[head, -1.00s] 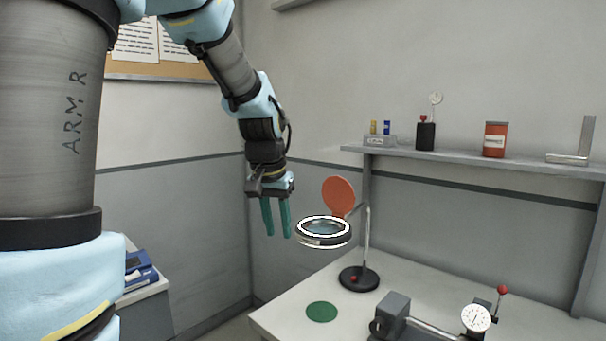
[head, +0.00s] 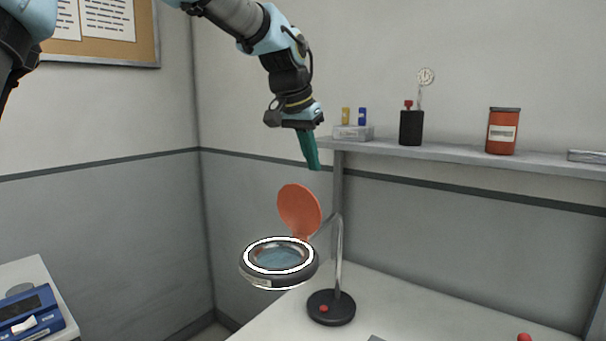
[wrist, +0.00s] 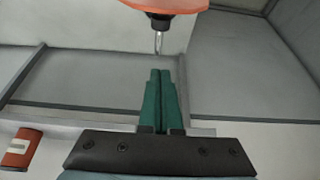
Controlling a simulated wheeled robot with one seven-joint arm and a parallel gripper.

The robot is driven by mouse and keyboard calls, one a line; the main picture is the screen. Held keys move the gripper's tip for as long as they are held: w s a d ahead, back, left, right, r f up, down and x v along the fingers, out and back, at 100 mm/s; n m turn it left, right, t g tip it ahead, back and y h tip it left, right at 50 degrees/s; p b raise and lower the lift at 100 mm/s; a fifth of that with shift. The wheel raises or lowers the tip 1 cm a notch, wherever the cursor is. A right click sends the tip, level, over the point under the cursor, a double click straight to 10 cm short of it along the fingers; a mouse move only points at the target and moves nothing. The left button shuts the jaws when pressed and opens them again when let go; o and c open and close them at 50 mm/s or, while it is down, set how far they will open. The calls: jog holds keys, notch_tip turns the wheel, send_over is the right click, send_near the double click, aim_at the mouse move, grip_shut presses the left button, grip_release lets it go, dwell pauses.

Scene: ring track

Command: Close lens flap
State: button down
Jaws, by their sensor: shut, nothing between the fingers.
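The magnifier lamp's ring head (head: 279,260) stands over the bench on a bent metal stem, with a bluish lens (head: 279,258) inside a lit white ring. The orange lens flap (head: 300,211) is open, raised steeply at the back right edge of the ring. It also shows at the top of the wrist view (wrist: 166,4). My gripper (head: 315,168) is above and slightly right of the flap in the head view, apart from it. Its green fingers are together and empty, and they fill the middle of the wrist view (wrist: 159,75).
The lamp's black base (head: 331,308) with a red button rests on the bench (head: 385,295). A wall shelf (head: 440,154) holds a black bottle (head: 411,128), an orange can (head: 503,131) and small items behind my gripper. A blue device (head: 30,310) sits at lower left.

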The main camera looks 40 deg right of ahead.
aim_at(302, 207)
jog(key=shift+s+a+f+p, duration=0.1)
jog(key=shift+a+f+p, duration=0.3)
jog(key=shift+f, duration=0.25)
jog(key=shift+s+a+f+p, duration=0.15)
jog(key=shift+a+f+p, duration=0.2)
jog(key=shift+f, duration=0.3)
jog(key=shift+s+a+f+p, duration=0.1)
jog(key=shift+a+f+p, duration=0.3)
jog(key=shift+f, duration=0.25)
